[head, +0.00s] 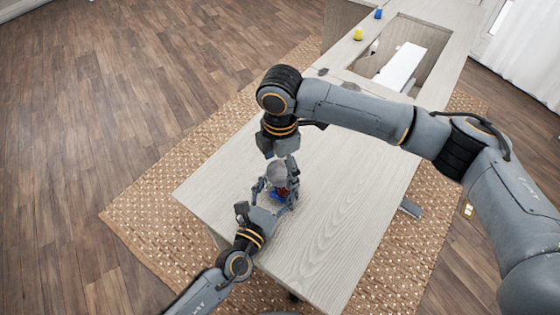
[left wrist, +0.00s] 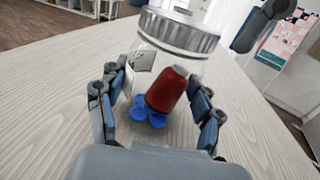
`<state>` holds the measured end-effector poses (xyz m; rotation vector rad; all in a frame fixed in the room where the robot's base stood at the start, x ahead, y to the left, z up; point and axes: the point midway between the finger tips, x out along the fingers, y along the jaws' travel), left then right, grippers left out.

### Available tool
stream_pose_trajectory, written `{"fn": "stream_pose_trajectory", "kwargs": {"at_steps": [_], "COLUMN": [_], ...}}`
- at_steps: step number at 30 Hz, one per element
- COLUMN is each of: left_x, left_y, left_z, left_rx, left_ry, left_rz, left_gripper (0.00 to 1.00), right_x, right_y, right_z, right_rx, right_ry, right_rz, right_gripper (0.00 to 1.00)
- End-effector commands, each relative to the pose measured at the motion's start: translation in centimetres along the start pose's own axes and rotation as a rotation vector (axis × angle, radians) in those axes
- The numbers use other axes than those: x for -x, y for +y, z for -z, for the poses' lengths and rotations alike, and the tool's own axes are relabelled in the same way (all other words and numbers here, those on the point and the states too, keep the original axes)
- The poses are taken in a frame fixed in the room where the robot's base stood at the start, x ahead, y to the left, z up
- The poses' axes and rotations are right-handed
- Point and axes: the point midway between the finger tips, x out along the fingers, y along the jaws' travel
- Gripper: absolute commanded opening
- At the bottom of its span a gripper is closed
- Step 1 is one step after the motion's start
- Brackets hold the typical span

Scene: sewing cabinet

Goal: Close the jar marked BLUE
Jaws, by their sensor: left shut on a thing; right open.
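A clear glass jar (left wrist: 178,70) stands on the pale wood table, with a red spool (left wrist: 167,90) and blue pieces (left wrist: 149,112) inside. A small grey label (left wrist: 143,60) is on the glass; I cannot read it. A silver ridged lid (left wrist: 180,32) is at the jar's mouth; I cannot tell whether it is seated. My left gripper (head: 275,192) is shut around the jar's body, one finger on each side. My right gripper (head: 279,153) is open and points down just above the lid (head: 277,172). Part of it shows at the upper right of the left wrist view (left wrist: 262,24).
The table top (head: 335,215) is clear around the jar. Farther back, a yellow spool (head: 358,34) and a blue spool (head: 378,14) stand on the cabinet beside an opening with a white machine (head: 401,66). My right arm crosses over the table.

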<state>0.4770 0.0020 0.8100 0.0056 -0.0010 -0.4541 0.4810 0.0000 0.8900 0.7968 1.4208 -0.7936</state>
Motion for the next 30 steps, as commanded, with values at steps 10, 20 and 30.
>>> {"fn": "stream_pose_trajectory", "kwargs": {"at_steps": [10,20,30], "left_x": [0.01,0.01,0.01], "left_y": [-0.01,-0.02,-0.04], "left_z": [0.03,0.03,0.01], "left_rx": [-0.001,-0.001,-0.001], "left_ry": [0.001,0.0,0.0], "left_rz": [0.0,0.001,0.001], "left_gripper": [0.0,0.0,0.0], "right_x": [0.0,-0.08,-0.15], "right_y": [-0.01,-0.03,-0.03], "right_z": [-0.02,0.04,0.1], "right_rx": [0.0,-0.142,-0.849], "right_ry": [0.0,0.002,0.003], "right_rz": [0.0,0.001,0.003], "right_gripper": [0.29,0.22,0.22]}}
